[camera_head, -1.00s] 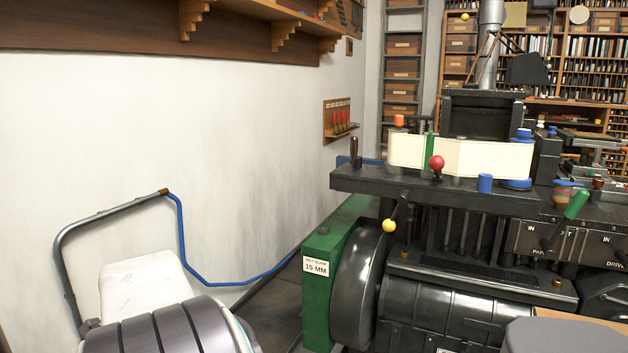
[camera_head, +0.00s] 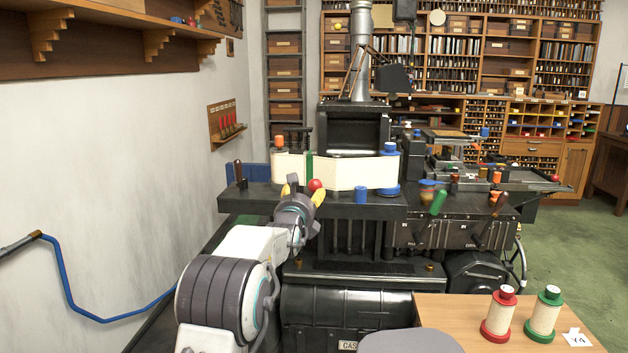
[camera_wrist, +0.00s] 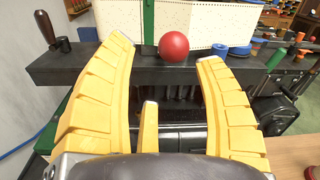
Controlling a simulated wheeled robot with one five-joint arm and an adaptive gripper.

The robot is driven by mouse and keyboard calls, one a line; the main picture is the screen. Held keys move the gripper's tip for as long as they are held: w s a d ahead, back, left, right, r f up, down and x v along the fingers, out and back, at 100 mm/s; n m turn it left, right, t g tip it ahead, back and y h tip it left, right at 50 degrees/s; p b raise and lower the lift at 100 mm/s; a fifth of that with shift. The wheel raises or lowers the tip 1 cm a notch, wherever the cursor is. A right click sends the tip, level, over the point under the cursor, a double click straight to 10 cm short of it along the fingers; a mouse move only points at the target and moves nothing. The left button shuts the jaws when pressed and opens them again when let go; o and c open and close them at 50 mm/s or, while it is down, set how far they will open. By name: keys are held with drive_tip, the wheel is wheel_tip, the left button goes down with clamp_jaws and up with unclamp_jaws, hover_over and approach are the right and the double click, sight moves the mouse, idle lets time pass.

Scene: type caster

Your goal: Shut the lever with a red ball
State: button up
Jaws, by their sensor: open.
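The red ball (camera_wrist: 173,47) of the lever sits at the top edge of the machine's black shelf, in front of a cream paper strip. It lies ahead of my gripper (camera_wrist: 168,55) and between its fingertips as seen in the wrist view, apart from both fingers. My gripper's yellow fingers are spread open and hold nothing. In the head view the red ball (camera_head: 315,184) shows just past my gripper (camera_head: 303,190), which points at the machine. The lever's stem is hidden in both views.
The black machine shelf (camera_head: 265,202) carries a dark-handled lever (camera_head: 239,174), a blue cylinder (camera_head: 361,194) and the paper strip (camera_head: 340,171). A green handle (camera_head: 438,203) stands to the right. A wooden table (camera_head: 455,310) with red and green spools is at front right.

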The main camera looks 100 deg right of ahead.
sight(314, 187)
drive_tip(key=shift+s+d+r+m+g, duration=0.1)
drive_tip(key=shift+s+r+m+g, duration=0.1)
drive_tip(key=shift+s, duration=0.3)
drive_tip(key=shift+s+d+r+m+g, duration=0.1)
drive_tip(key=shift+s+m, duration=0.1)
drive_tip(key=shift+s, duration=0.3)
drive_tip(key=p+x, duration=0.2)
drive_tip(key=x, duration=0.1)
drive_tip(key=shift+d+p, duration=0.2)
drive_tip(key=shift+p, duration=0.2)
drive_tip(key=shift+p+x, duration=0.8)
drive_tip(key=shift+x, duration=0.9)
drive_tip(key=shift+f, duration=0.1)
drive_tip(key=shift+c, duration=0.4)
drive_tip(key=c, duration=1.2)
